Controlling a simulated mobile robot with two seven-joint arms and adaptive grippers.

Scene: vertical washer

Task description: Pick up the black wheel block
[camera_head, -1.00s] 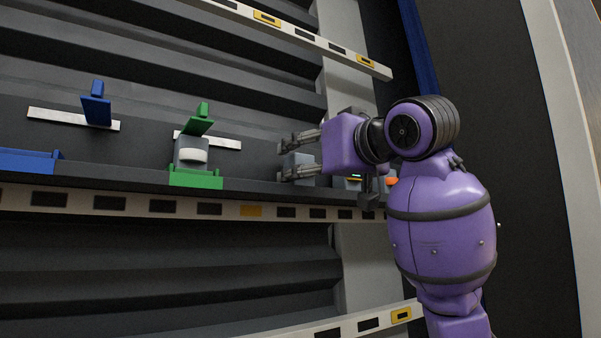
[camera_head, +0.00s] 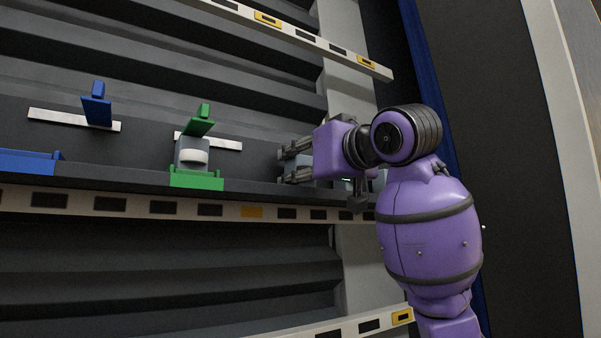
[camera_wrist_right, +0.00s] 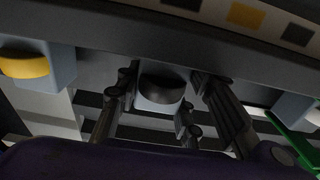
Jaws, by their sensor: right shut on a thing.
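The black wheel block (camera_wrist_right: 160,92) is a light grey block with a rounded black wheel. In the right wrist view it sits between the fingers of my right gripper (camera_wrist_right: 160,112), which is shut on it. In the head view my right gripper (camera_head: 284,166) reaches in from the right at the shelf. There its fingers and purple body hide most of the block. I cannot tell whether the block is clear of the shelf. My left gripper is not in view.
A white-wheeled block (camera_head: 191,155) sits in a green holder (camera_head: 196,180), left of my right gripper. A blue holder (camera_head: 28,161) lies farther left. In the wrist view a yellow-wheeled block (camera_wrist_right: 25,66) is at the left. The shelf between the holders is clear.

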